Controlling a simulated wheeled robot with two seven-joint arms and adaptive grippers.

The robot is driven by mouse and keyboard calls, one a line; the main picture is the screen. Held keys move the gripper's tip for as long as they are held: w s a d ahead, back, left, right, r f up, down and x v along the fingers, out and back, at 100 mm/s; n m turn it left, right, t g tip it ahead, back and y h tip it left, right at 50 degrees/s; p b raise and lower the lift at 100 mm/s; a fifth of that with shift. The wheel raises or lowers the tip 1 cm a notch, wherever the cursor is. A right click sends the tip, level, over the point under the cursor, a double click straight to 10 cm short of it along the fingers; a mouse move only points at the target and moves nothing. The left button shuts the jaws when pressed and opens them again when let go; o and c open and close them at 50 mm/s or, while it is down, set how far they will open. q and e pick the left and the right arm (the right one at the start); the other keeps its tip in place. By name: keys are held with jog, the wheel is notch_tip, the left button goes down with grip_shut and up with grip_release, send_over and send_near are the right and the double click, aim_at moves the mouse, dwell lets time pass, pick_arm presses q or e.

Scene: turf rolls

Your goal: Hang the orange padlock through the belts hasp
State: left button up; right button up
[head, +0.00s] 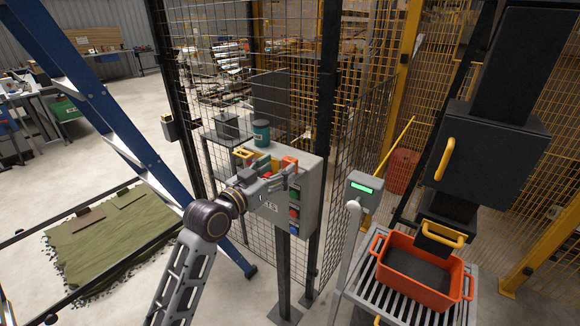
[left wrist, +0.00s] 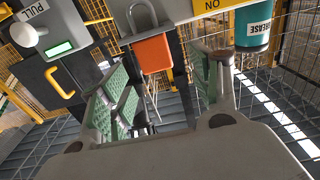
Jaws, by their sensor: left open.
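The orange padlock (left wrist: 154,54) shows in the left wrist view with its grey shackle upward, against a grey edge. I cannot tell whether the shackle passes through anything. In the head view an orange piece (head: 290,162) at the top of the grey control box (head: 311,172) appears to be the same padlock. My left gripper (head: 283,176) is in front of the box's upper part. Its green-padded fingers (left wrist: 160,88) are open and empty, spread on either side below the padlock. The belts hasp cannot be made out; my gripper covers part of the box front. My right gripper is out of view.
A teal grease can (head: 261,133) and a yellow piece (head: 243,153) are at the box top. Buttons (head: 294,211) line its right side. Mesh fencing (head: 330,120) stands behind. An orange crate (head: 418,284) sits on rollers at right; a green-lit post (head: 363,190) stands between.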

aim_at(287, 164)
pick_arm(q)
jog(key=shift+w+d, duration=0.15)
jog(key=shift+w, duration=0.1)
jog(key=shift+w+d, duration=0.1)
jog(key=shift+p+x, duration=0.45)
jog(key=shift+x, duration=0.45)
jog(key=shift+p+x, duration=0.35)
jog(key=shift+x, duration=1.2)
jog(key=shift+d+f, duration=0.15)
jog(key=c, duration=1.2)
jog(key=shift+o, duration=0.2)
